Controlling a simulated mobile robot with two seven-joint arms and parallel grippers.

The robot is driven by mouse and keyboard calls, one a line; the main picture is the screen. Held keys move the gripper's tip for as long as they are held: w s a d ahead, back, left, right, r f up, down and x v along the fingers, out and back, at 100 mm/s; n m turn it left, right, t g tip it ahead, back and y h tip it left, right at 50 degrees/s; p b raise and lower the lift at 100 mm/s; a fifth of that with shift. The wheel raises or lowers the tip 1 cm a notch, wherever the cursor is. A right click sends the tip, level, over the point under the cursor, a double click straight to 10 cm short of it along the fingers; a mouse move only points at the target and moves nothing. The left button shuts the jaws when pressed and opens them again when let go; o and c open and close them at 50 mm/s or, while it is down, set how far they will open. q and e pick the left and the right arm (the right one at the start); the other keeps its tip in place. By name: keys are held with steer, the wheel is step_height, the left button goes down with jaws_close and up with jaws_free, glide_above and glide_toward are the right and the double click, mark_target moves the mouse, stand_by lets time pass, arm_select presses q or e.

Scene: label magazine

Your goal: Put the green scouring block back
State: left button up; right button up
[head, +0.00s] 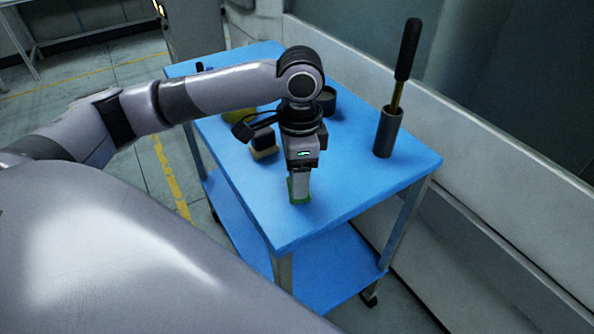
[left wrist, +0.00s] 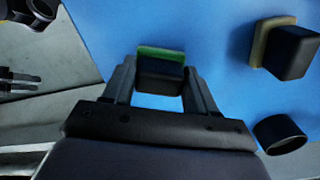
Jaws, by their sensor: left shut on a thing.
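The green scouring block (head: 293,194) is at the near part of the blue cart top (head: 340,190). In the left wrist view the block (left wrist: 161,52) shows a green edge under a black upper part. My left gripper (head: 300,185) points down at it and is shut on it, with one finger on each side in the left wrist view (left wrist: 160,85). The fingers hide much of the block in the head view. I cannot tell whether it touches the cart top. My right gripper is not in view.
A tan block with a black top (head: 264,152) stands left of the gripper. Behind are a yellow thing (head: 238,115) and a dark round cup (head: 328,99). A grey cylinder (head: 387,133) holding a black-handled tool stands at the right. The near right top is clear.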

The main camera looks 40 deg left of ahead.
arm_select(q)
steer(key=o, duration=1)
steer(key=shift+f, duration=0.1)
step_height(320, 180, up, 12)
steer(key=shift+w+d+r+p, duration=0.1)
steer(key=shift+w+r+p, duration=0.05)
steer(key=shift+p, duration=0.8)
